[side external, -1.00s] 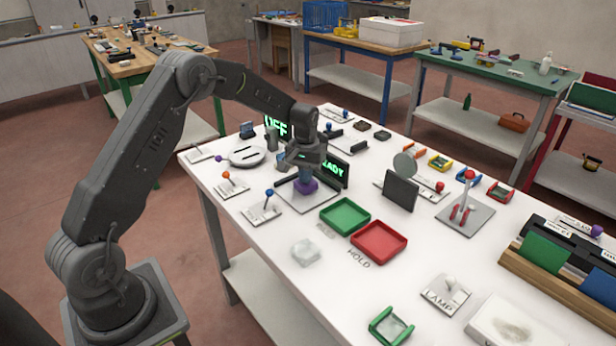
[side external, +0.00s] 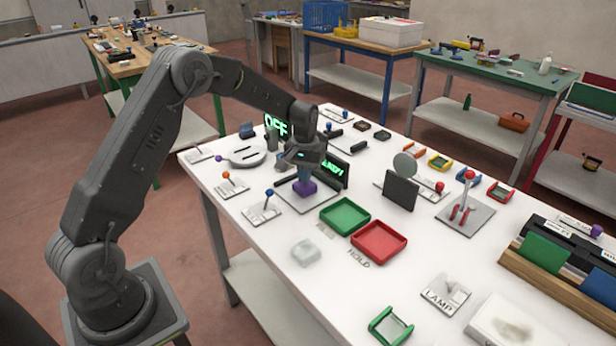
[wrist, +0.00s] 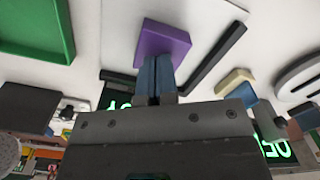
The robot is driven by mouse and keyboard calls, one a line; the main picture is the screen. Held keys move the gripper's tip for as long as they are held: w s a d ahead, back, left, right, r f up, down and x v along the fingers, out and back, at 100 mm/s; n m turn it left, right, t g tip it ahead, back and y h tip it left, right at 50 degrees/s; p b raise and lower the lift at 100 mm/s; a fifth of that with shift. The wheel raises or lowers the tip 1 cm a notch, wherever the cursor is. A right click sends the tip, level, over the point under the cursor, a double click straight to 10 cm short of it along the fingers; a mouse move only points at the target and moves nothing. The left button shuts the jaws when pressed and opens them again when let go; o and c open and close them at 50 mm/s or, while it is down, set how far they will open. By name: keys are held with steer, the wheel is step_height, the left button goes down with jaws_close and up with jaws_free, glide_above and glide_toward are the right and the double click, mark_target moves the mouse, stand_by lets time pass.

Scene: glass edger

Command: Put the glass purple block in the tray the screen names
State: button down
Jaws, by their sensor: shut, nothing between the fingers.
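The purple block (side external: 305,188) sits on a pale plate with a dark edge bar on the white bench; it also shows in the wrist view (wrist: 163,42). My gripper (side external: 305,176) is directly above the block, its blue fingers (wrist: 157,75) shut together with nothing between them. The fingertips overlap the block in view; I cannot tell whether they touch it. The green tray (side external: 345,216) and the red tray (side external: 379,241) lie to the right, both empty. A small screen (side external: 334,170) with green letters stands behind my gripper, partly hidden; its text is not fully readable.
A green "OFF" display (side external: 276,127) stands at the back. Levers with an orange knob (side external: 226,176) and a blue knob (side external: 269,193) are left of the block. A dark upright panel (side external: 400,193) stands right of the green tray. A clear block (side external: 305,252) lies in front.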

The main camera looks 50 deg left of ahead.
step_height(320, 180, up, 7)
stand_by(0.7)
steer(key=shift+w, duration=0.1)
steer(key=s+d+r+m+t, duration=0.3)
steer(key=s+d+r, duration=0.7)
steer(key=s+r, duration=0.4)
steer(key=s+d+m+t, duration=0.1)
steer(key=s+d, duration=0.1)
steer(key=s, duration=0.6)
steer(key=s+d+f+m+t, duration=0.1)
steer(key=s+d+m, duration=0.1)
steer(key=s, duration=0.6)
steer(key=shift+s+d+t, duration=0.2)
steer(key=shift+d+t, duration=0.2)
steer(key=shift+d, duration=0.35)
steer(key=c, duration=1.8)
jaws_free()
steer(key=shift+f, duration=0.1)
